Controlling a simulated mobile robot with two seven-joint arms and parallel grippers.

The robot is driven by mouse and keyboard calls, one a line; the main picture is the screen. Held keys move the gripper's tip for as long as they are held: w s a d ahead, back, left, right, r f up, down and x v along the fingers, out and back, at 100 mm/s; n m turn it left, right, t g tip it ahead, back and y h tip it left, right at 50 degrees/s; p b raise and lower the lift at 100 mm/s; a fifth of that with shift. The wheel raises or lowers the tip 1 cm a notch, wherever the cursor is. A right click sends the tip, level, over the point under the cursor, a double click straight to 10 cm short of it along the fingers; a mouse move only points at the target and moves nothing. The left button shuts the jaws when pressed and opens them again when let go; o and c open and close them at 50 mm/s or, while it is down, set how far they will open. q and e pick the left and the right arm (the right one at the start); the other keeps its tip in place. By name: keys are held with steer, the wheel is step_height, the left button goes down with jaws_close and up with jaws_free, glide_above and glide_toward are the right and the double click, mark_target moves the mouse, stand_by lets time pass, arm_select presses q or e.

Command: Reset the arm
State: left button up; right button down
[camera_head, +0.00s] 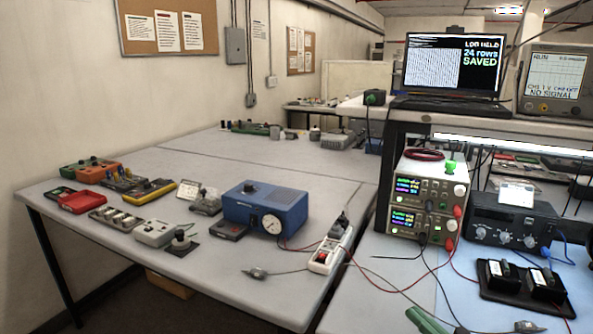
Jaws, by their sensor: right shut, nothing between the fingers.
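My right gripper (525,327) shows only as a small grey tip at the bottom edge of the head view, at the right. It is shut and holds nothing; most of it is cut off by the frame. It is below the black tray with two dark modules and apart from it. My left gripper and left arm are out of view. A blue box (265,208) with a black knob and a round white gauge stands on the left table. The laptop (452,70) reads "LOG HELD 24 rows SAVED".
The grey left table (230,290) carries several small instruments and a white power strip (330,250). Stacked power supplies (428,200), a dark knobbed unit (510,222) and the black tray (528,302) crowd the right bench. An oscilloscope (552,80) reads "NO SIGNAL". Loose cables cross the bench.

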steer(key=s+f+m+h, duration=0.35)
steer(key=f+m, duration=0.45)
steer(key=m, duration=0.5)
steer(key=s+f+m+h, duration=0.3)
steer(key=s+f+m, duration=0.35)
steer(key=m, duration=0.65)
steer(key=s+a+f+m+g, duration=0.2)
steer(key=s+f+m+g, duration=0.1)
steer(key=s+f+m, duration=0.2)
steer(key=s+a+f+m+g+p, duration=0.1)
steer(key=s+a+f+m+g, duration=0.2)
steer(key=s+f+m, duration=0.3)
step_height(320, 180, down, 4)
steer(key=shift+s+a+r+m+g, duration=0.1)
steer(key=shift+s+a+m+g, duration=0.15)
steer(key=shift+m+g, duration=0.35)
